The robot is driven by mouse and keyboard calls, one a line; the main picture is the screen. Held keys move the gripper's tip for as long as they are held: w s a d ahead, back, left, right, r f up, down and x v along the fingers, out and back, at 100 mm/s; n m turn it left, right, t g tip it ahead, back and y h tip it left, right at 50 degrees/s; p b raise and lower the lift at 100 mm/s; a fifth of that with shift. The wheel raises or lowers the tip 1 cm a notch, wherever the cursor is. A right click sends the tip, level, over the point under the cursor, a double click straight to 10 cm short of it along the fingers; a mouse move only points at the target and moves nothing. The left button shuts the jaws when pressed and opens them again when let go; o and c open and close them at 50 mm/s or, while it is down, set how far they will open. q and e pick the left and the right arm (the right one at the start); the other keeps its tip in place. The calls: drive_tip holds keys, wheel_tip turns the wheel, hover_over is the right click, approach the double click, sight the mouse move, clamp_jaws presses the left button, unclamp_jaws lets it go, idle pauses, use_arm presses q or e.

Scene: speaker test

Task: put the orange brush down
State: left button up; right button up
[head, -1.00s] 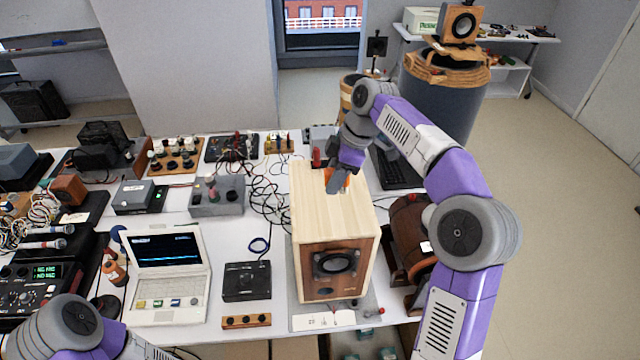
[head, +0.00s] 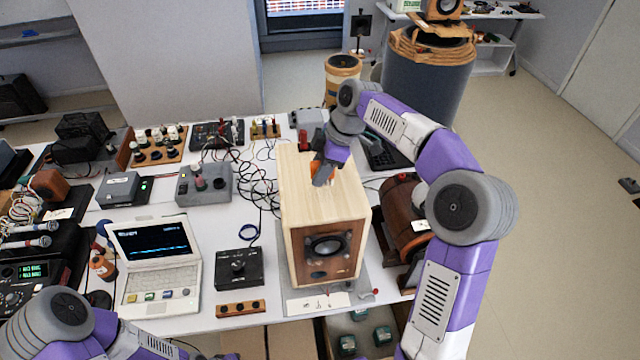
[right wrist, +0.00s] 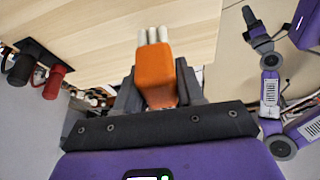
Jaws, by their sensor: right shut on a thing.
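The orange brush (right wrist: 156,72) is between the fingers of my right gripper (right wrist: 157,88) in the right wrist view, its pale tip pointing at a light wooden surface. In the head view my right gripper (head: 324,174) is shut on the brush, of which a small orange part (head: 314,168) shows, over the top of the wooden speaker box (head: 322,200). I cannot tell whether the brush touches the box top. My left gripper is outside the head view; only my left arm shows at the lower left.
Left of the box stand a white laptop (head: 157,255), a black box (head: 239,268) and a grey box with knobs (head: 204,184). A brown wooden cylinder (head: 408,212) lies close on the right. Loose cables run behind the laptop. The front of the box top is clear.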

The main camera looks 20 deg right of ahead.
wheel_tip(320, 180, down, 4)
drive_tip(key=shift+f, duration=0.1)
drive_tip(key=o, duration=0.9)
drive_tip(key=shift+o, duration=0.2)
drive_tip(key=shift+f+b, duration=0.3)
drive_tip(key=shift+b, duration=0.1)
drive_tip(key=v, duration=0.5)
drive_tip(key=p+v, duration=0.1)
drive_tip(key=v, duration=0.1)
drive_tip(key=shift+s+a+r, duration=0.15)
drive_tip(key=shift+s+r, duration=0.2)
drive_tip(key=shift+r, duration=0.15)
